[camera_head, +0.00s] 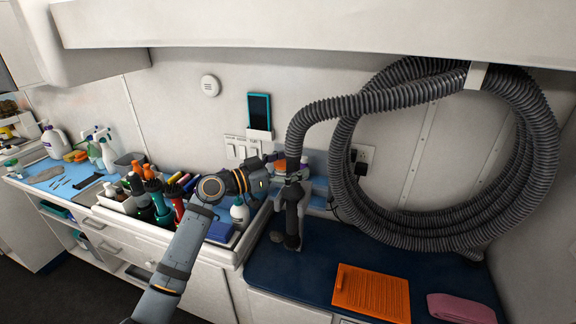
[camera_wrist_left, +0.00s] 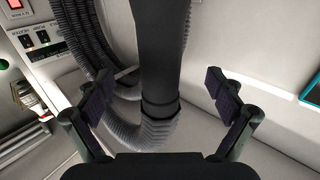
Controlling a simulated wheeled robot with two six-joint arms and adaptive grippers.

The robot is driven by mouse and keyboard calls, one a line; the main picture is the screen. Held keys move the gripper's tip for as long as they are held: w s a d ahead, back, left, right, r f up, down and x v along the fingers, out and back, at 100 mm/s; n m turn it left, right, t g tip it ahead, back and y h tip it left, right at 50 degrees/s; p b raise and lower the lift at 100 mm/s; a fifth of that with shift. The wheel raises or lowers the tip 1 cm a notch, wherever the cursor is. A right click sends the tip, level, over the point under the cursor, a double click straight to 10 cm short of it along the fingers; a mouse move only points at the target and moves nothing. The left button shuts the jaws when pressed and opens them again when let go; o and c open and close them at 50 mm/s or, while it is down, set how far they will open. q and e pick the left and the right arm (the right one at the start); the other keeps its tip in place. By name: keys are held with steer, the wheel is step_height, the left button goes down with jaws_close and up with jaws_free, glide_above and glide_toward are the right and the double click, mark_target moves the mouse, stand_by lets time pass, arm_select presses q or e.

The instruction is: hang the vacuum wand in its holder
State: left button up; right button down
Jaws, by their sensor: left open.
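The black vacuum wand (camera_head: 291,212) stands roughly upright at the left end of the dark blue counter in the head view. The ribbed grey hose joins its top. A grey piece (camera_head: 293,241) surrounds its lower end; I cannot tell whether this is the holder. My left gripper (camera_head: 279,168) is beside the wand's upper part, near the hose joint. In the left wrist view the wand (camera_wrist_left: 163,45) runs between the spread fingers of the open gripper (camera_wrist_left: 160,90), with gaps on both sides. My right gripper is not in view.
The grey hose (camera_head: 345,180) hangs in large coils on a white wall bracket (camera_head: 476,75). A tray of bottles and tools (camera_head: 150,226) stands left, under my arm.

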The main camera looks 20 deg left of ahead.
arm_select(q)
steer(key=shift+b+v, duration=0.8)
steer(key=shift+v, duration=0.45)
steer(key=shift+b+v, duration=2.5)
steer(key=b+v, duration=0.2)
steer(key=b, duration=0.2)
steer(key=shift+s+a, duration=0.15)
steer(key=shift+s, duration=0.05)
